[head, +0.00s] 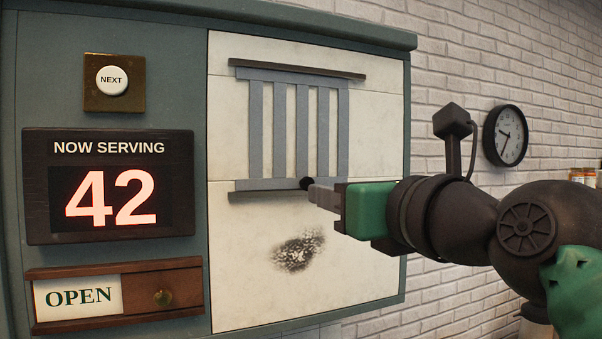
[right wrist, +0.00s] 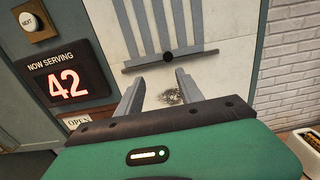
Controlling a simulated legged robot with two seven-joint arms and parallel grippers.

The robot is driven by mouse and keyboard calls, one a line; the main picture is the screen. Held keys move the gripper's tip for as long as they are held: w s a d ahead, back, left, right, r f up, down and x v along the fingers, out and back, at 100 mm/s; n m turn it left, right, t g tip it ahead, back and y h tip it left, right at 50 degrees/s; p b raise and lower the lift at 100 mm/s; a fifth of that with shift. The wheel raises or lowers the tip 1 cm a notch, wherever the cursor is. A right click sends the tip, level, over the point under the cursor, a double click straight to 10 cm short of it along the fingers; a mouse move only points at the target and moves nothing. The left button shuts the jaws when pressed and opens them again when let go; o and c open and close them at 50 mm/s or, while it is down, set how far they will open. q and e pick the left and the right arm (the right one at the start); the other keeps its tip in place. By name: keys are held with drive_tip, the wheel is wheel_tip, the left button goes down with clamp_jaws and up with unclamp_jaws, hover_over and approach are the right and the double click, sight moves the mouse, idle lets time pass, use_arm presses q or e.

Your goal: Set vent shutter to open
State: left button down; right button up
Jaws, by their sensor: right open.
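The vent shutter (head: 255,130) is a grey slatted panel between an upper and a lower dark rail on a cream wall panel. Its upright slats have cream gaps between them. A small black knob (head: 307,183) sits at its lower rail, right of the middle. The slats and the knob (right wrist: 168,56) also show in the right wrist view. My right gripper (head: 318,196) comes in from the right, its fingertips close to the knob. In the right wrist view its fingers (right wrist: 158,80) are apart and empty, with the knob just beyond them. My left gripper is not in view.
Left of the shutter are a NEXT button (head: 112,81), a NOW SERVING display (head: 108,187) reading 42, and a sliding OPEN sign (head: 80,297) with a brass knob. A dark sooty smudge (head: 298,250) marks the panel below the shutter. A clock (head: 506,136) hangs on the brick wall.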

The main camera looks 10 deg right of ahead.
sight(309, 183)
drive_tip(key=w+p, duration=0.3)
drive_tip(key=w, duration=0.1)
drive_tip(key=w+a+p, duration=0.1)
drive_tip(key=w+p, duration=0.3)
drive_tip(key=w, duration=0.1)
drive_tip(key=w+p, duration=0.4)
drive_tip(key=w, duration=0.1)
drive_tip(key=shift+w+a, duration=0.15)
drive_tip(key=shift+w, duration=0.1)
drive_tip(key=shift+s+d, duration=0.2)
drive_tip(key=shift+s, duration=0.05)
drive_tip(key=shift+w+d+f, duration=0.1)
drive_tip(key=shift+w+d, duration=0.15)
drive_tip(key=shift+w, duration=0.05)
drive_tip(key=c, duration=0.6)
drive_tip(key=shift+c, duration=1.2)
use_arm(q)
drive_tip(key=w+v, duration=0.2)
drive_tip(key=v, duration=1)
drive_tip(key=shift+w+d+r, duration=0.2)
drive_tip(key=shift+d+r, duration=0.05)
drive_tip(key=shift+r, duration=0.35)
use_arm(e)
drive_tip(key=shift+a, duration=0.3)
clamp_jaws()
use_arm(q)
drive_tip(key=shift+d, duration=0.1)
use_arm(e)
drive_tip(key=shift+d, duration=0.15)
